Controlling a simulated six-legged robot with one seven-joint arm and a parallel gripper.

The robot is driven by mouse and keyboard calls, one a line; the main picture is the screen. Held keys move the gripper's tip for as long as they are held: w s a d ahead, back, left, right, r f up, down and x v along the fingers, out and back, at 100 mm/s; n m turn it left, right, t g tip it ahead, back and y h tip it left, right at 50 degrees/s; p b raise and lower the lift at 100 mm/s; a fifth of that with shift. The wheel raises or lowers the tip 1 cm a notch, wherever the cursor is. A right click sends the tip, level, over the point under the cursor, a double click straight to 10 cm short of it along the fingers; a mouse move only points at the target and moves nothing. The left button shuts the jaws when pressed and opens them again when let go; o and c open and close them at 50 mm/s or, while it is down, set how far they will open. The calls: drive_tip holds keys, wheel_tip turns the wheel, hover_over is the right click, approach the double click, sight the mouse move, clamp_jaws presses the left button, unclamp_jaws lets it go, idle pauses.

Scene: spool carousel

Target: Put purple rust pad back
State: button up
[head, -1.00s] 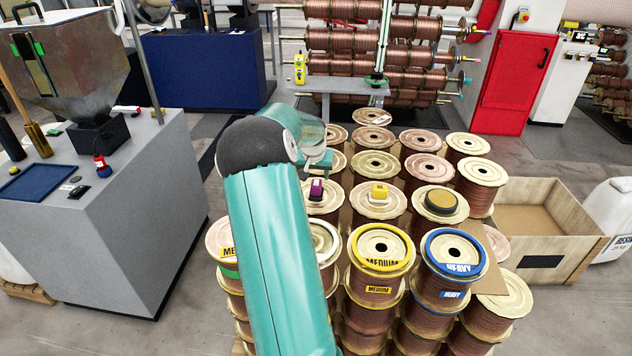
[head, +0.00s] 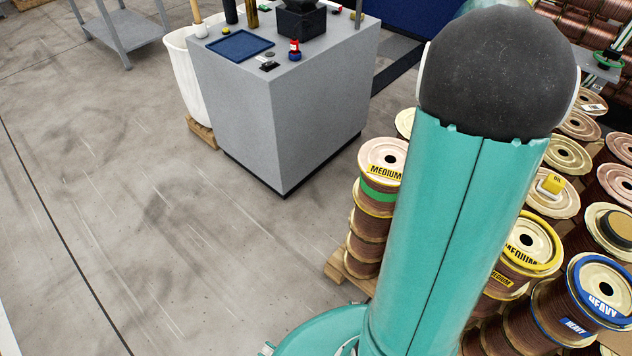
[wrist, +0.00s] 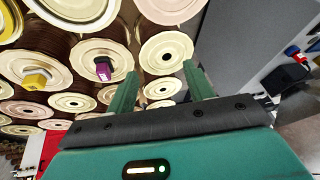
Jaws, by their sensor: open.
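The purple rust pad (wrist: 103,68), a small purple block with a pale side, rests on top of a copper wire spool (wrist: 107,50) in the wrist view. My arm hides it in the head view. My gripper (wrist: 161,72) is open, with two green fingers apart and nothing between them. In the wrist picture the pad lies just left of the left finger, apart from it; the height gap is unclear. In the head view my gripper is hidden behind my arm. A similar yellow pad (head: 551,184) sits on a neighbouring spool, also in the wrist view (wrist: 36,80).
Spools crowd the right side, including a yellow-rimmed MEDIUM spool (head: 527,243) and a blue-rimmed HEAVY spool (head: 603,287). A grey cabinet (head: 300,120) carries a blue tray (head: 240,45), a small red bottle (head: 294,50) and other items. Bare floor lies at left.

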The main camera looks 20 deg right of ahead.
drive_tip(key=s+a+r+n+t+y, duration=0.1)
drive_tip(key=a+r+n, duration=0.2)
drive_tip(key=a, duration=1)
drive_tip(key=s+a+r+n+y, duration=0.15)
drive_tip(key=a+r, duration=0.25)
drive_tip(key=a, duration=0.8)
drive_tip(key=s+a+f+n, duration=0.1)
drive_tip(key=s+a+n, duration=0.5)
drive_tip(key=s+a, duration=0.6)
drive_tip(key=a, duration=0.4)
drive_tip(key=shift+f+t, duration=0.3)
drive_tip(key=shift+t, duration=0.1)
drive_tip(key=shift+c, duration=0.2)
drive_tip(key=c, duration=0.3)
drive_tip(key=shift+w+d, duration=0.1)
drive_tip(key=shift+d, duration=0.1)
